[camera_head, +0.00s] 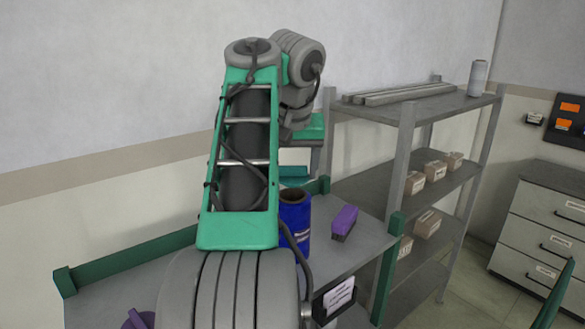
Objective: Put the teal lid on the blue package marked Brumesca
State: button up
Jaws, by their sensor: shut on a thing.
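The blue package (295,222) is an upright cylinder on the grey table, right of my arm's green link, which hides part of its left side. Its top is open and dark inside. A pale label shows on its side, too small to read. The teal lid (294,173) shows just above the package's top in the picture, apart from it; how far apart in depth I cannot tell. My gripper (296,160) is shut on the teal lid.
A purple brush (344,222) lies on the table (338,252) right of the package. Green rails (128,257) edge the table. A grey shelf (408,108) with several small boxes stands at the right. A purple thing (138,319) shows at lower left.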

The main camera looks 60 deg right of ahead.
aim_at(292, 179)
jog(key=shift+f, duration=0.1)
jog(key=shift+f+b, duration=1.9)
jog(key=shift+b, duration=0.2)
jog(key=o, duration=1.4)
jog(key=p+v, duration=0.5)
jog(key=v, duration=0.2)
jog(key=shift+a+r, duration=0.15)
jog(key=shift+r, duration=0.2)
